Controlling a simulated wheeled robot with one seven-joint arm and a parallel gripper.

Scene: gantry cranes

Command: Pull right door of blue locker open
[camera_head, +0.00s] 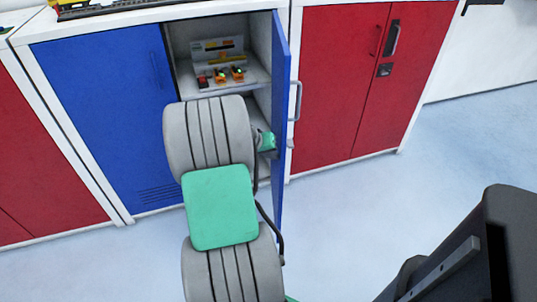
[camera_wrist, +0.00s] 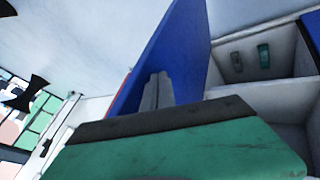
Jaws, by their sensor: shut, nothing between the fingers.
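The blue locker (camera_head: 105,95) stands in the middle of the head view with its left door closed. Its right door (camera_head: 281,110) stands wide open, seen nearly edge-on, with a grey handle (camera_head: 296,101) on its outer side. In the wrist view the open door (camera_wrist: 185,50) rises as a blue panel behind my gripper. My gripper (camera_wrist: 153,92) is shut, with its grey fingers together and nothing held. It is at the inner side of the open door. Whether the fingers touch the door is unclear. In the head view my arm hides much of the locker's opening.
Inside the locker, a shelf (camera_head: 205,88) holds small orange and red items. Red lockers (camera_head: 335,85) stand to the right, with another red one (camera_head: 40,190) at the left. The pale floor (camera_head: 345,225) in front is clear.

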